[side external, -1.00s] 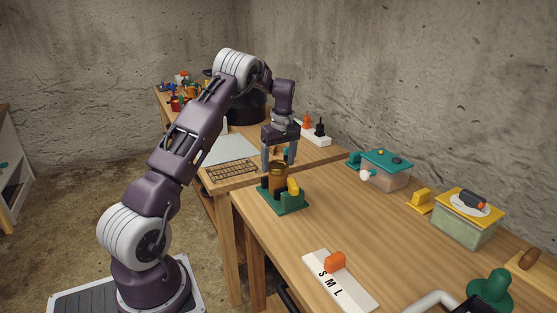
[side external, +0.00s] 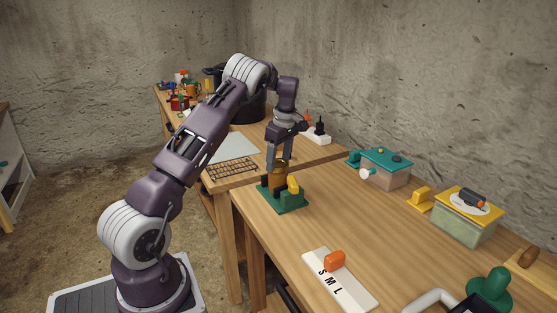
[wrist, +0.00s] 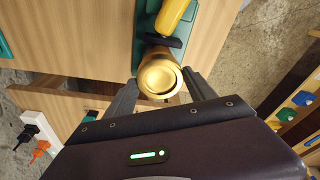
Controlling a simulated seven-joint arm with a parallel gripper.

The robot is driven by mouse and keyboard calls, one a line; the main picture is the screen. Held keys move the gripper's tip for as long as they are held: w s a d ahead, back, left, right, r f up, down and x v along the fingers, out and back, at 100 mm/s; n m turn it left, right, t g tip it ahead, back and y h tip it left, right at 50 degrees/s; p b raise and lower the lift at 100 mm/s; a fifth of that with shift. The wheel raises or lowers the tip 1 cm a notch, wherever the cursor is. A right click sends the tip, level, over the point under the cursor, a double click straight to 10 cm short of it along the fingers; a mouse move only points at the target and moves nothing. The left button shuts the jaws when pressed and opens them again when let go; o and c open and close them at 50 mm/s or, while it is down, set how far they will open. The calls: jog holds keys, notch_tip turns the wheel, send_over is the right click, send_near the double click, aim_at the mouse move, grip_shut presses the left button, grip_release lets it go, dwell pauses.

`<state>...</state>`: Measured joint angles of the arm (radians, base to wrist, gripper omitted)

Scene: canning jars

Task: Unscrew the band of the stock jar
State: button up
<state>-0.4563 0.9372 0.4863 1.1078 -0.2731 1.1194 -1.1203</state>
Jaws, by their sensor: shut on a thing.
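The stock jar (side external: 276,184), amber-brown, stands upright in a green holder (side external: 290,207) with a yellow clamp handle (side external: 293,187) near the table's far end. Its gold band and lid (wrist: 160,77) show from above in the wrist view, where the green holder is partly seen at the top. My gripper (side external: 279,168) points down over the jar, with one finger on each side of the band, and is shut on it. The fingers hide part of the jar's top in the side view. I cannot tell whether the band has turned on the jar.
A white board marked S, M, L (side external: 340,282) with an orange block lies in front. A teal-lidded box (side external: 385,170) and a yellow-lidded box (side external: 465,220) stand along the wall. A dark rack (side external: 232,169) lies behind the jar.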

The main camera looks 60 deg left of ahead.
jog(key=n, duration=0.4)
jog(key=shift+g, duration=0.3)
jog(key=shift+n, duration=0.4)
jog(key=n, duration=0.3)
jog(key=n+h, duration=0.1)
jog(key=n, duration=0.2)
jog(key=shift+w+a+n, duration=0.1)
jog(key=shift+a+n, duration=0.05)
jog(key=shift+n, duration=0.15)
jog(key=n+h, duration=0.1)
jog(key=n, duration=0.5)
jog(key=n+h, duration=0.1)
jog(key=n, duration=0.4)
jog(key=o, duration=1.6)
jog(key=shift+a, duration=0.1)
jog(key=shift+o, duration=0.2)
